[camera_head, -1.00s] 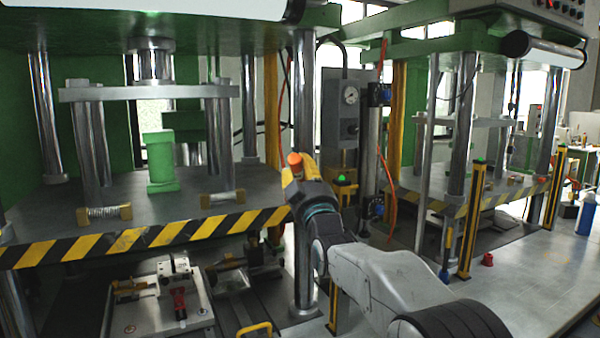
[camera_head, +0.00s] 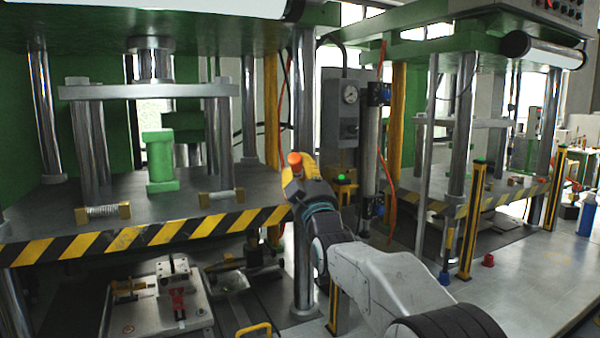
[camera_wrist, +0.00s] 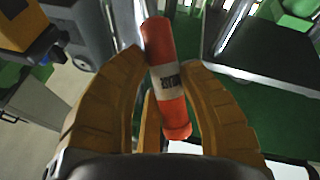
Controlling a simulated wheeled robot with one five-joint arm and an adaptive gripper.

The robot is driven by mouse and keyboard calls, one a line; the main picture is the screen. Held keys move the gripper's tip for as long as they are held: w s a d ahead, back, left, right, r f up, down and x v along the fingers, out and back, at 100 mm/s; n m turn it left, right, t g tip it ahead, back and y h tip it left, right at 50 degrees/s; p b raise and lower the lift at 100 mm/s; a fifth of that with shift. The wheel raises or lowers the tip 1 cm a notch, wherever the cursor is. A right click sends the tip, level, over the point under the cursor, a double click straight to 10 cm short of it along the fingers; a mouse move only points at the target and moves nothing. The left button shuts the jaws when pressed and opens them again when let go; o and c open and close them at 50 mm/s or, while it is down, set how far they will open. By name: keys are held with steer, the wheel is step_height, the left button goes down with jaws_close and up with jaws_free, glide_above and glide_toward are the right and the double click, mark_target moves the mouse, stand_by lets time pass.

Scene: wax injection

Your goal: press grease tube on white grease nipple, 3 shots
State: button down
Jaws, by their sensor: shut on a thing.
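My gripper (camera_head: 302,178) is raised in front of the right end of the striped press bed in the head view. Its yellow fingers are shut on an orange-red tube, the grease tube (camera_head: 295,161), whose top sticks up above them. In the wrist view my gripper (camera_wrist: 165,62) holds the tube (camera_wrist: 168,80) between its fingers, slightly tilted. The tube has a white label with dark lettering, and both of its ends show. I cannot make out a white grease nipple in either view.
The press bed (camera_head: 130,240) has a black-yellow striped front edge and chrome columns (camera_head: 304,110). A green block (camera_head: 160,162) stands on it. A gauge box (camera_head: 342,110) and a green button post (camera_head: 342,178) are right of my gripper. A metal fixture (camera_head: 170,295) sits below the bed.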

steer(key=shift+w+f+b, duration=0.3)
steer(key=shift+f+b, duration=0.05)
steer(key=shift+b, duration=0.3)
stand_by(0.8)
steer(key=shift+s+r+b, duration=0.25)
steer(key=shift+s+b, duration=0.05)
steer(key=shift+b, duration=0.4)
steer(key=shift+s+r, duration=0.3)
steer(key=shift+r, duration=0.1)
steer(key=shift+b, duration=0.55)
stand_by(0.7)
steer(key=shift+w+f+b, duration=0.6)
steer(key=shift+f+b, duration=0.05)
steer(key=shift+b, duration=0.05)
stand_by(1.3)
steer(key=shift+s+r, duration=0.1)
steer(key=shift+s, duration=0.05)
steer(key=shift+s+r+b, duration=0.5)
steer(key=shift+r, duration=0.05)
stand_by(1.5)
